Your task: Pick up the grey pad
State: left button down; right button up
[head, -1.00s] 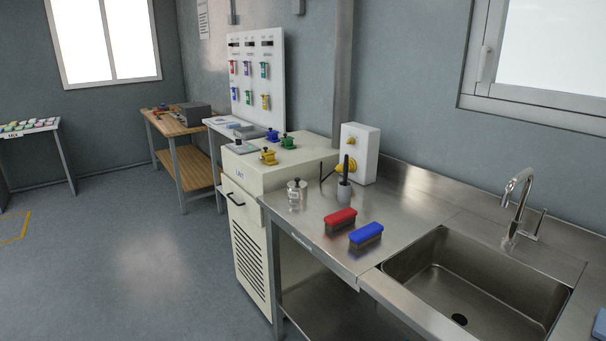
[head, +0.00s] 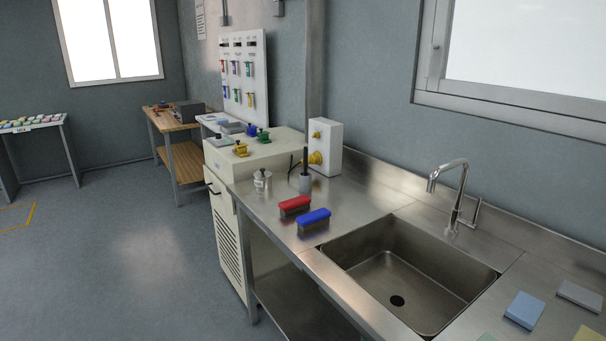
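A flat grey pad (head: 580,296) lies on the steel counter to the right of the sink, near the right edge of the head view. A light blue pad (head: 525,310) lies beside it, to its left and nearer to me. Neither of my grippers is in view.
The steel sink (head: 400,270) with its tap (head: 455,200) lies left of the pads. Parts of a yellow pad (head: 588,334) and a green pad (head: 487,337) show at the bottom edge. A red brush (head: 295,205) and a blue brush (head: 313,220) stand left of the sink.

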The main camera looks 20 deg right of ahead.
aim_at(589, 300)
jog(key=k+l, duration=0.35)
jog(key=l, duration=0.15)
jog(key=k+l, duration=0.35)
jog(key=l, duration=0.2)
jog(key=k+l, duration=0.35)
jog(key=l, duration=0.15)
